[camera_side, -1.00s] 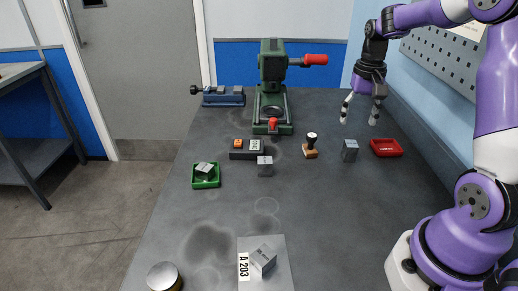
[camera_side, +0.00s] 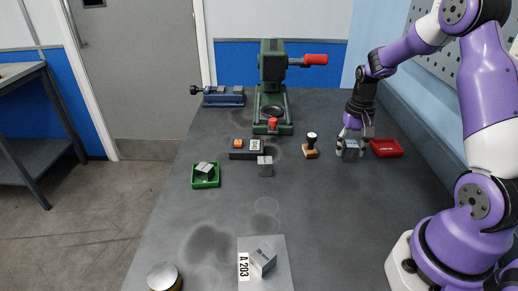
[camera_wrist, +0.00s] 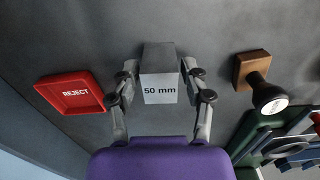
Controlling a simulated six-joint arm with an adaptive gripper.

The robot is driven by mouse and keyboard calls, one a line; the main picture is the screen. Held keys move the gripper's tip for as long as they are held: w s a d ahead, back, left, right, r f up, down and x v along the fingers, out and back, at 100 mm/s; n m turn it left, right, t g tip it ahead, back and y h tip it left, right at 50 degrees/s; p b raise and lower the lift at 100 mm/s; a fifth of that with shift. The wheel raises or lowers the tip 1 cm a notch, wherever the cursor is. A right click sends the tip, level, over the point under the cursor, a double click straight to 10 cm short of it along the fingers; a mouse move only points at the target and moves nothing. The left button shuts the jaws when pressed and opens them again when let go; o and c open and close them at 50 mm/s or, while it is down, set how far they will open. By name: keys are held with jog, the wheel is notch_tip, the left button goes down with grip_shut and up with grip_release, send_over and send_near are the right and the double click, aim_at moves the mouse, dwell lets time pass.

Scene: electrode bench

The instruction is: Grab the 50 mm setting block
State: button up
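The 50 mm setting block (camera_wrist: 160,88) is a grey block with a white label reading "50 mm". In the wrist view it sits between the two fingers of my gripper (camera_wrist: 160,68), with a narrow gap showing on each side. In the side view the block (camera_side: 350,151) stands on the bench at the right, left of the red tray, and my gripper (camera_side: 352,150) is down around it, fingers pointing downward. The fingers look open, not pressed on the block. They partly hide the block in the side view.
The red REJECT tray (camera_side: 387,148) is close on the right. A wooden-based stamp (camera_side: 311,150) is on the left. Other grey blocks are at mid-bench (camera_side: 265,169), in a green tray (camera_side: 194,183), and on the A 203 plate (camera_side: 283,281). A green press (camera_side: 272,75) stands behind.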

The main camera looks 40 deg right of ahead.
grip_shut()
jog(key=shift+r, duration=0.15)
